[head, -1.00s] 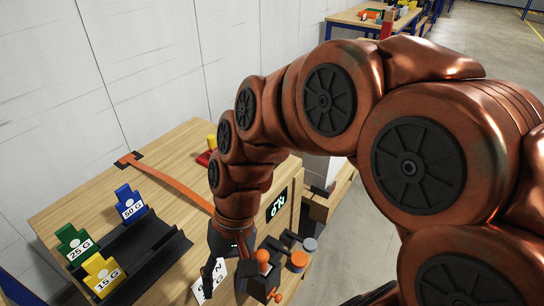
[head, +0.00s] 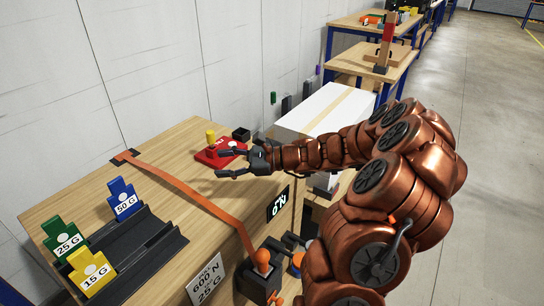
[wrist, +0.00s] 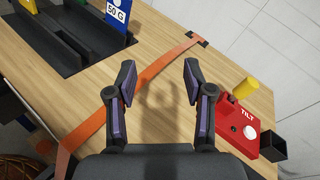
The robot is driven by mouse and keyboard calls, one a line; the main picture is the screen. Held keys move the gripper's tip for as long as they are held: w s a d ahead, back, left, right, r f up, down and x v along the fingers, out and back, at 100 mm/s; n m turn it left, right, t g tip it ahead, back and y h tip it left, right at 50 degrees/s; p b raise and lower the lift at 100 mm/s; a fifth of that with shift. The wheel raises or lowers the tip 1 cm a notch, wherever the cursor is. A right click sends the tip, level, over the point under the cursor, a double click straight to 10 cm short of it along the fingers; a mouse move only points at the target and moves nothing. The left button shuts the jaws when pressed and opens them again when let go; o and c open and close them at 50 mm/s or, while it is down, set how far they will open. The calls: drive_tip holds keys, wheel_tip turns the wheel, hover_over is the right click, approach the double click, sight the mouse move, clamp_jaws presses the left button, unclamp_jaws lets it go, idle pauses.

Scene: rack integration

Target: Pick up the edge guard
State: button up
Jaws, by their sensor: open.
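My gripper (head: 222,163) is open and empty above the wooden table, with its fingers pointing left toward the orange strap. In the wrist view my gripper (wrist: 158,82) shows both fingers spread apart over bare wood. I cannot tell for sure which thing is the edge guard. A small black open box-like piece (head: 241,134) sits at the table's far edge, beyond the red TILT box. It also shows in the wrist view (wrist: 272,148), to the right of my right finger and apart from it.
The orange strap (head: 190,196) runs across the table to a ratchet (head: 262,270) at the front. The red TILT box (head: 213,156) with a yellow knob stands near my fingers. Blue, green and yellow weight plates stand by a black rack (head: 135,255). A white box (head: 310,112) stands beyond.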

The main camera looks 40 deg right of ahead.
drive_tip(key=d+f+m+t+h, duration=0.2)
drive_tip(key=d+f+m, duration=0.1)
drive_tip(key=d, duration=0.4)
drive_tip(key=d+f+m+t+h+b, duration=0.1)
drive_tip(key=d+f+m+t+h, duration=0.1)
drive_tip(key=d+m, duration=0.2)
drive_tip(key=d+f+m+t+h, duration=0.2)
drive_tip(key=d+f+m, duration=0.1)
drive_tip(key=d, duration=0.7)
drive_tip(key=shift+w+d+f+m+h+b, duration=0.2)
drive_tip(key=shift+w+f+m+h+b, duration=0.1)
drive_tip(key=shift+w+f+h, duration=0.1)
drive_tip(key=shift+p+x, duration=0.45)
drive_tip(key=shift+x, duration=3.35)
drive_tip(key=shift+d+r, duration=0.1)
drive_tip(key=shift+r, duration=0.05)
drive_tip(key=shift+c, duration=0.3)
clamp_jaws()
